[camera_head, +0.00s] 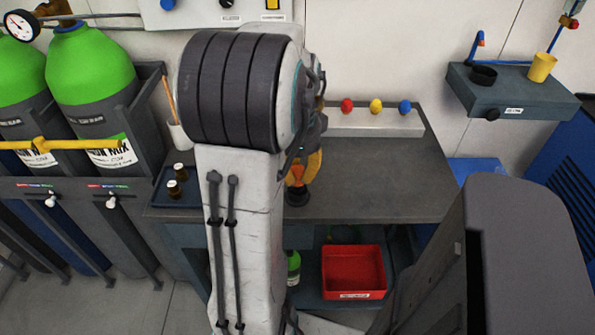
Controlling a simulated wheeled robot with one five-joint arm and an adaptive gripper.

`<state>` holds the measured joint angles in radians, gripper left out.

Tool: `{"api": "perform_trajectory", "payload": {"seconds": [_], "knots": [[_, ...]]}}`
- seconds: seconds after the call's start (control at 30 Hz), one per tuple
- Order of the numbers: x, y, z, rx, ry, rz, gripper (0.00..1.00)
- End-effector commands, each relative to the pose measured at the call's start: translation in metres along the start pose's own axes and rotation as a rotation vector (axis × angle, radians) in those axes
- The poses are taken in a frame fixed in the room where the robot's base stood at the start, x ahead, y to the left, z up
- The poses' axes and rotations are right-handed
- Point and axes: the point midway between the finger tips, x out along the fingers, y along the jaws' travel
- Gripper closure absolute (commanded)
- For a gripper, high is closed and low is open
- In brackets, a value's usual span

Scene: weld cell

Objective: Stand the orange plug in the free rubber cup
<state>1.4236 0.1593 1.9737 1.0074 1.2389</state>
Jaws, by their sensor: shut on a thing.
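The orange plug (296,173) shows just right of my arm, over the workbench. My gripper (305,167) is mostly hidden behind my arm; what shows of it is shut on the plug. A black rubber cup (298,196) stands on the bench near its front edge, directly below the plug in the picture. The plug's lower end meets the cup's rim in this view; I cannot tell whether it is inside the cup or just above or behind it.
The grey bench (385,180) is clear to the right. A pale block (385,124) with red, yellow and blue knobs stands at its back. A red bin (354,272) sits below. Green cylinders (90,65) stand far left.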

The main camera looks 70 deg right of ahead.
Motion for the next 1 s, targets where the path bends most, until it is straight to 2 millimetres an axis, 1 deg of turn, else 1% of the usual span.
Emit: {"api": "perform_trajectory", "payload": {"seconds": [0.03, 0.2, 1.0], "knots": [[0.007, 0.0, 0.0, 0.0, 0.0, 0.0, 1.0], [0.0126, -0.0001, 0.0, 0.0, 0.0, 0.0, 1.0], [0.0121, -0.0001, 0.0001, 0.0, 0.0, 0.0, 1.0]]}}
